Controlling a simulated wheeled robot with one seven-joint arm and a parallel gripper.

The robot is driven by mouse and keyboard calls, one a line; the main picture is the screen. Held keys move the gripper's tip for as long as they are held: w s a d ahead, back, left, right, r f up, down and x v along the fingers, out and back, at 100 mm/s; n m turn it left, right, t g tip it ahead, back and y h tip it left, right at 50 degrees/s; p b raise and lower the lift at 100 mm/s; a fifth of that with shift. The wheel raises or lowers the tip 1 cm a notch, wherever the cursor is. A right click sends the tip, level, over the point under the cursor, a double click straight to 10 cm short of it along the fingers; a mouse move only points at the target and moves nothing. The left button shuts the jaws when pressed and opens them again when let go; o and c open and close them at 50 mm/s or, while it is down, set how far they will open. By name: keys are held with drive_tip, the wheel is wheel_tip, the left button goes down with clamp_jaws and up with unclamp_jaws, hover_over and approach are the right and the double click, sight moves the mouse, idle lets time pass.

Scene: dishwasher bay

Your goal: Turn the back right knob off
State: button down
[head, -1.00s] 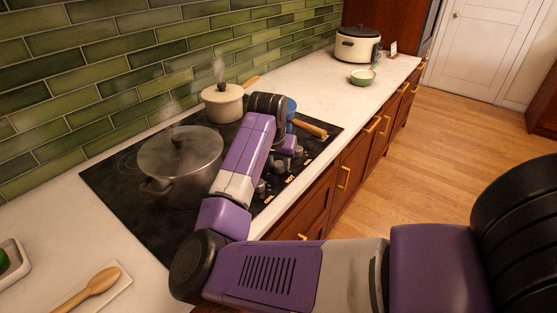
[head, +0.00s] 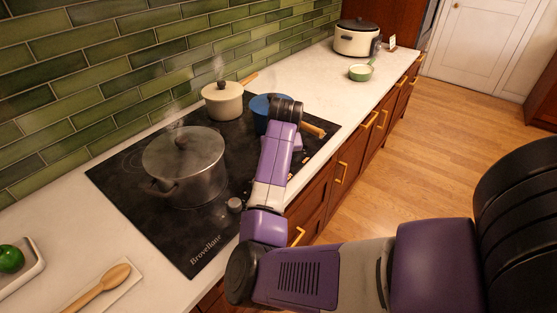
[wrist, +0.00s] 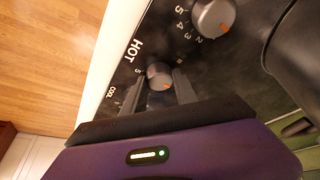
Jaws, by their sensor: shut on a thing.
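The black cooktop (head: 215,240) has a row of grey knobs along its front edge. In the wrist view, my gripper (wrist: 160,84) has its two fingers around a grey knob (wrist: 158,73) with an orange mark, and it is shut on it. Numbers and the word HOT are printed beside it. A second grey knob (wrist: 213,17) is at the top, outside the fingers. In the head view, one knob (head: 235,205) shows left of my arm, and the arm hides the gripped one. I cannot tell from the labels which burner the gripped knob serves.
A large grey lidded pot (head: 185,165), a cream pot (head: 222,101) and a blue pan (head: 259,108) stand on the cooktop. The pan's wooden handle (head: 313,130) sticks out near my arm. A rice cooker (head: 356,40) and a bowl (head: 360,73) stand farther along the counter.

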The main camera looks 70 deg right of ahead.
drive_tip(key=c, duration=1)
unclamp_jaws()
drive_tip(key=v, duration=0.7)
drive_tip(key=shift+a+r+b, duration=0.15)
drive_tip(key=shift+r+b, duration=0.2)
drive_tip(key=shift+s, duration=0.1)
